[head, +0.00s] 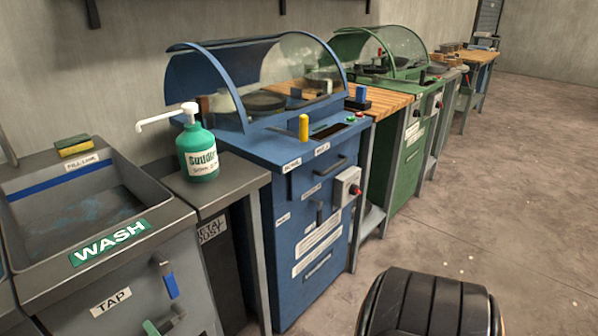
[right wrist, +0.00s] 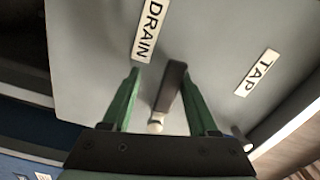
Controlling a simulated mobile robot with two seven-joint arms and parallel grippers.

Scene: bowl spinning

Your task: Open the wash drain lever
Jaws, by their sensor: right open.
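The drain lever (right wrist: 170,88) is a dark bar with a pale round end, next to the DRAIN label (right wrist: 149,30) on the grey front panel of the wash unit. In the right wrist view my right gripper (right wrist: 160,88) is open, with one green finger on each side of the lever. I cannot tell whether either finger touches it. In the head view only a green part of this gripper (head: 152,327) shows at the bottom edge, below the TAP label (head: 110,302) and the blue-handled tap lever (head: 171,286). My left gripper is not in view.
The wash basin (head: 27,231) is at the left, with a sponge (head: 75,150) on its rim. A green soap pump bottle (head: 198,155) stands on the grey counter beside it. A blue cabinet (head: 300,235) with a clear hood is to the right. The floor (head: 500,180) is open at right.

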